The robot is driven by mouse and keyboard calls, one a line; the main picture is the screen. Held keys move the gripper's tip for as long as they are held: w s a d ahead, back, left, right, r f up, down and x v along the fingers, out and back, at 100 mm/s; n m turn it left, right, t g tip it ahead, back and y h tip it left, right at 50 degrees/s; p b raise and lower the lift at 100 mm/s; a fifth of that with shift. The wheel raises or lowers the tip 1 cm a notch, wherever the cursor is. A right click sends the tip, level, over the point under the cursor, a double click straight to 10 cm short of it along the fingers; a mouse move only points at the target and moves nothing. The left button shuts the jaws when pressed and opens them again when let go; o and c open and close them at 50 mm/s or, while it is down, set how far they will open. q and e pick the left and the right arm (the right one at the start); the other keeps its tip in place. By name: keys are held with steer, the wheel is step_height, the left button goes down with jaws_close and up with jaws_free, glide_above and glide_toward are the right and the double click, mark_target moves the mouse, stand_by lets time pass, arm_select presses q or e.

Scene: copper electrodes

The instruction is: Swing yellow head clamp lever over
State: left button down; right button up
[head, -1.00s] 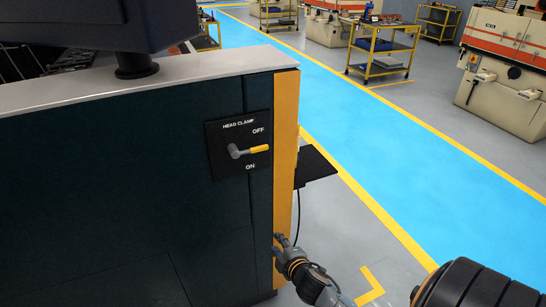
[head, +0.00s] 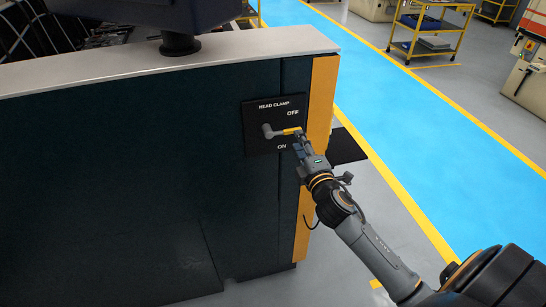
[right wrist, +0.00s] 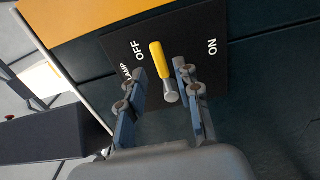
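The head clamp lever has a yellow handle (head: 291,131) and a grey hub. It sits on a black panel (head: 257,144) marked HEAD CLAMP, with OFF above and ON below, and points right, roughly level. My right gripper (head: 300,141) is at the handle's free end. In the right wrist view the yellow handle (right wrist: 158,60) lies between the two spread fingers of my right gripper (right wrist: 160,76), with gaps visible on both sides. The gripper looks open, and contact cannot be seen. My left gripper is not in view.
The panel is on a dark machine cabinet (head: 130,170) with an orange edge strip (head: 320,105) and a pale top (head: 170,62). A black shelf (head: 348,146) juts out beyond the strip. A blue floor lane (head: 400,120) and a yellow cart (head: 433,35) lie to the right.

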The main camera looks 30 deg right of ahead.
steer(key=shift+x, duration=2.05)
steer(key=shift+w, duration=0.25)
jaws_close()
